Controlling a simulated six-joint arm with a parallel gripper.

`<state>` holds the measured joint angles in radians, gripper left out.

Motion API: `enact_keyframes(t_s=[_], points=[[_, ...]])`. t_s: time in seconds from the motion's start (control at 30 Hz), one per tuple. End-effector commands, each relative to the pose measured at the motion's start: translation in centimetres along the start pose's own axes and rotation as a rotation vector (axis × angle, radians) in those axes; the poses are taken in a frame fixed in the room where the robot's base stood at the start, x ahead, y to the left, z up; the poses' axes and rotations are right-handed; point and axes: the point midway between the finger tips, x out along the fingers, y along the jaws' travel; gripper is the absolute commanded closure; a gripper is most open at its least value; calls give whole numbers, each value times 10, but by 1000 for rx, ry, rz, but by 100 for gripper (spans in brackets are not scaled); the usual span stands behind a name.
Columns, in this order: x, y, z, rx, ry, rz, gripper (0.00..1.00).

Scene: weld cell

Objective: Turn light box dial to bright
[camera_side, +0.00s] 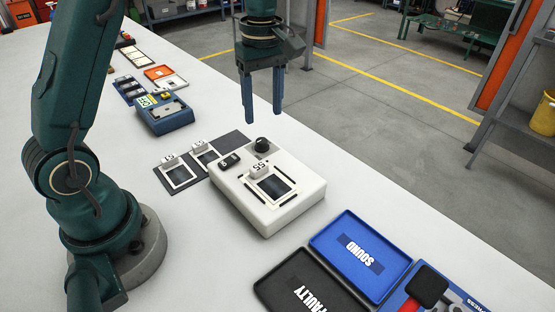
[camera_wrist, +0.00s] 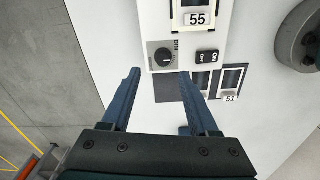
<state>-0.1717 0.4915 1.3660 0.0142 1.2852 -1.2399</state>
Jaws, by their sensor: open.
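The light box (camera_side: 290,205) is a white box on the bench with a framed dark film marked 55 (camera_side: 271,186) on its top. Its round black dial (camera_side: 262,145) stands at the far corner, beside a black switch (camera_side: 230,161). In the wrist view the dial (camera_wrist: 166,57) sits on a grey label plate, with the switch (camera_wrist: 207,57) to its right. My gripper (camera_side: 263,115) points down above and just behind the dial, apart from it. Its blue fingers (camera_wrist: 162,75) are open and empty, and the dial shows just beyond the gap between their tips.
Framed films (camera_side: 178,174) lie on a dark mat left of the light box. A blue SOUND tray (camera_side: 362,255) and a black FAULTY tray (camera_side: 310,288) lie in front. A blue device (camera_side: 165,115) stands farther back. The bench is clear between my arm's base and the light box.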

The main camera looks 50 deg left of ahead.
Motion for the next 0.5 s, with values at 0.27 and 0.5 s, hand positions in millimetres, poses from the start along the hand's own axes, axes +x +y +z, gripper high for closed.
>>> enact_keyframes(t_s=[0.27,0.5], points=[[31,-4,-2,-7,-15,-39,40],[58,-5,-1,-6,-16,-36,40]])
